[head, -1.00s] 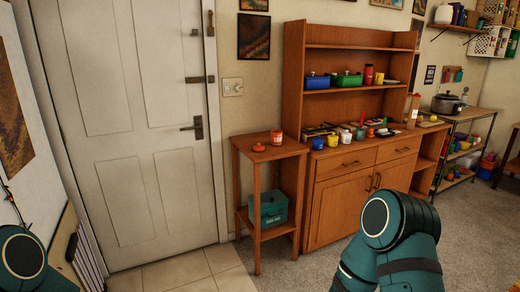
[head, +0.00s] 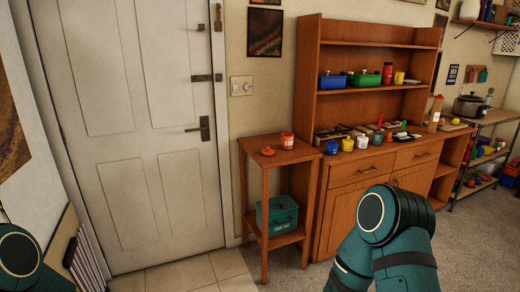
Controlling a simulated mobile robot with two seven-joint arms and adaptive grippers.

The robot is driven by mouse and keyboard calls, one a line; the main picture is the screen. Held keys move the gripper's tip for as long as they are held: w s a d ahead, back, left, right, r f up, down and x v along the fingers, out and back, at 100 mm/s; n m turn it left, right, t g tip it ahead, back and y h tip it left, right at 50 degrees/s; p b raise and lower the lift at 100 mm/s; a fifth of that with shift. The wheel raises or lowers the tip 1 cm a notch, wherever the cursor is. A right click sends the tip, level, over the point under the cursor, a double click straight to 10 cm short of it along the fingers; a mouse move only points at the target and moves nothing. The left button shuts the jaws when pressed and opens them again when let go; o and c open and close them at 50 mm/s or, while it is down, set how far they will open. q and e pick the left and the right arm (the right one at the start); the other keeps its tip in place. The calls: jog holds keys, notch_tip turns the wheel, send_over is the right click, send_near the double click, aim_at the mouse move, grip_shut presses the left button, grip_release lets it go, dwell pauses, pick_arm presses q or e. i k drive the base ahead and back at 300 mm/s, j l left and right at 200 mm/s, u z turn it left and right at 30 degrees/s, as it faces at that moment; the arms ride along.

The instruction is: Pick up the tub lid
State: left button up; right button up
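A small orange-red lid (head: 267,152) lies on the top of a narrow wooden side table (head: 290,156). It looks like the tub lid. An orange-red tub (head: 287,140) with a pale label stands just behind it and to its right, apart from it. Only upper links of my two arms show, at the lower left and lower right. Both my grippers are out of view, so their state and distance from the lid do not show.
A teal box (head: 278,215) sits on the side table's lower shelf. A wooden hutch (head: 345,190) with pots and jars stands close on the right. A white door (head: 140,130) is on the left. The tiled floor (head: 190,272) before the door is clear.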

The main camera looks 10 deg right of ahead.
aim_at(268, 152)
jog(key=i+l+u, duration=0.25)
jog(key=i+l, duration=0.2)
jog(key=i+l+u, duration=0.2)
jog(key=i+l, duration=0.4)
jog(key=i+l+u, duration=0.25)
jog(key=i+l, duration=0.25)
jog(key=l, duration=0.15)
